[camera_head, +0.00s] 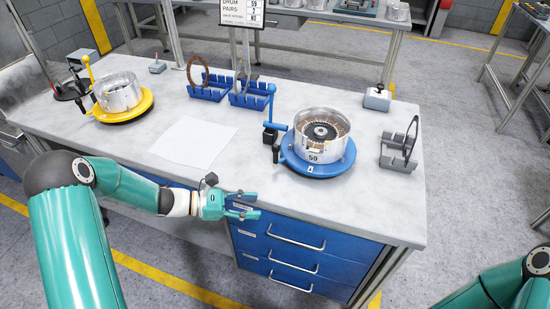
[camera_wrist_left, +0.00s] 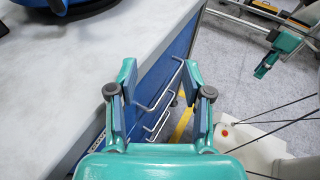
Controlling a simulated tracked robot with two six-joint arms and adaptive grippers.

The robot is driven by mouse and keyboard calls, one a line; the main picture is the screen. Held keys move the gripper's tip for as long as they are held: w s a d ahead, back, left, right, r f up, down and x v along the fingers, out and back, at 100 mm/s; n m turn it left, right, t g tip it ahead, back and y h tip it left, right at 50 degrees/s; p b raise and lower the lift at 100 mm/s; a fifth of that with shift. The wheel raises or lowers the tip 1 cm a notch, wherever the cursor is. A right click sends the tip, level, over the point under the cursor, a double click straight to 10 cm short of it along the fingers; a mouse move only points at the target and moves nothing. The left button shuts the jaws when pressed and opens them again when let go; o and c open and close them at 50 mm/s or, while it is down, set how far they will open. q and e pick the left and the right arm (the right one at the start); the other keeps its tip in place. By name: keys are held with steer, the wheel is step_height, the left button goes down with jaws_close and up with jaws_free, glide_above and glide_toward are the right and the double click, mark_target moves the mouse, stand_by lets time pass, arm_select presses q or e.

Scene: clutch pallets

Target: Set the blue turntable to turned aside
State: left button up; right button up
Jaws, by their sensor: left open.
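The blue turntable (camera_head: 291,158) sits near the bench's front edge in the head view, carrying a silver drum (camera_head: 335,146) marked 59. A blue-topped lever (camera_head: 271,100) on a dark base stands upright at its left. In the left wrist view part of a blue round edge (camera_wrist_left: 75,12) shows at the top left. My left gripper (camera_head: 253,206) is open and empty by the bench's front edge, left of and nearer than the turntable, apart from it. Its spread fingers (camera_wrist_left: 160,76) show in the wrist view. My right arm shows at the lower right; its gripper is unclear.
A yellow turntable (camera_head: 121,117) with a drum stands at the left. Two blue racks (camera_head: 208,92) holding rings are at the back middle. A grey rack (camera_head: 396,158) stands right of the blue turntable. White paper (camera_head: 192,141) lies mid-bench. Blue drawers with handles (camera_head: 297,239) front the bench.

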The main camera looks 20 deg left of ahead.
mark_target(275, 150)
arm_select(q)
steer(key=w+a+r+n+t, duration=0.1)
steer(key=a+r, duration=0.1)
steer(key=a, duration=0.1)
steer(key=w+a+r+n+t+b, duration=0.1)
steer(key=w+a+r+t, duration=0.1)
steer(key=a, duration=0.1)
steer(key=w+a+r+n+t, duration=0.1)
steer(key=a+r+t, duration=0.1)
steer(key=a+r, duration=0.1)
steer(key=shift+w+a, duration=0.15)
steer(key=shift+w, duration=0.25)
steer(key=p+x, duration=0.3)
steer(key=x, duration=1.3)
steer(key=shift+a+p, duration=0.1)
steer(key=shift+p, duration=0.2)
jaws_close()
steer(key=shift+a, duration=0.2)
steer(key=shift+d, duration=0.15)
